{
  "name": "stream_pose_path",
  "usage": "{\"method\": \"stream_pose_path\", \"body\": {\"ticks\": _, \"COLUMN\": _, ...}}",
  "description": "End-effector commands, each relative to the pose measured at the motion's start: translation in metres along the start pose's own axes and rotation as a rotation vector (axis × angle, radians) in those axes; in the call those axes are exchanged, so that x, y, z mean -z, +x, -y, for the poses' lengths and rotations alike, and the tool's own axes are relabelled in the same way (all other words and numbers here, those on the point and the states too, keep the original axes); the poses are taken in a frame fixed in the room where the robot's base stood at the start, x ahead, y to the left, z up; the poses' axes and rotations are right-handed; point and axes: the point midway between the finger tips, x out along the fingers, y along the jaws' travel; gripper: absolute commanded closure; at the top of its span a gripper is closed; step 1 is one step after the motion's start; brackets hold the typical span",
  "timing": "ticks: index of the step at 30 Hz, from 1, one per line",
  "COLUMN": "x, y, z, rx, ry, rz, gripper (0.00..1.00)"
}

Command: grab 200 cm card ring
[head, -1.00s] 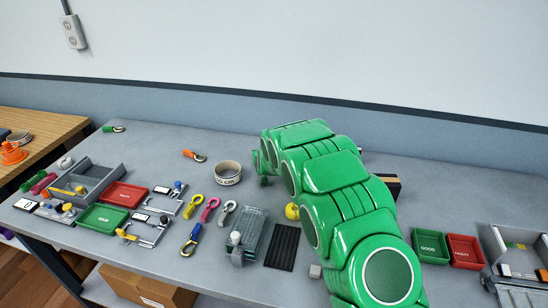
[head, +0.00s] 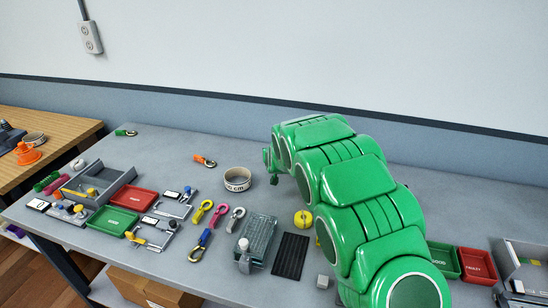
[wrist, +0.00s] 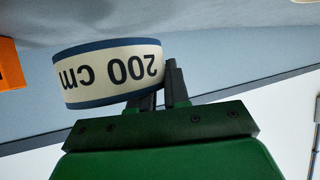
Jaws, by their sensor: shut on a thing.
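The 200 cm card ring (head: 238,181) is a cream band with dark lettering, left of my gripper (head: 267,177) in the head view. In the wrist view the card ring (wrist: 108,73) shows blue edges and upside-down "200 cm" print. My gripper (wrist: 166,86) is at its right edge there, one dark finger outside the band and the other partly hidden behind it. It is shut on the ring's wall. I cannot tell whether the ring touches the bench.
An orange hook (head: 204,161) lies left of the ring on the grey bench (head: 320,265). A yellow round piece (head: 303,219), a clear ribbed case (head: 259,237) and a black ribbed mat (head: 291,257) lie in front. Red (head: 132,198) and green (head: 110,220) trays are left.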

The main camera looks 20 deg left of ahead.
Motion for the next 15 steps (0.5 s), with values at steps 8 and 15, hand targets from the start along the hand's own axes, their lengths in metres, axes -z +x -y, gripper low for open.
{"method": "stream_pose_path", "body": {"ticks": 8, "x": 0.016, "y": -0.040, "z": -0.002, "rx": 0.000, "ry": -0.001, "rz": -0.001, "gripper": 1.00}}
{"method": "stream_pose_path", "body": {"ticks": 15, "x": 0.017, "y": -0.076, "z": -0.003, "rx": 0.000, "ry": 0.000, "rz": -0.001, "gripper": 1.00}}
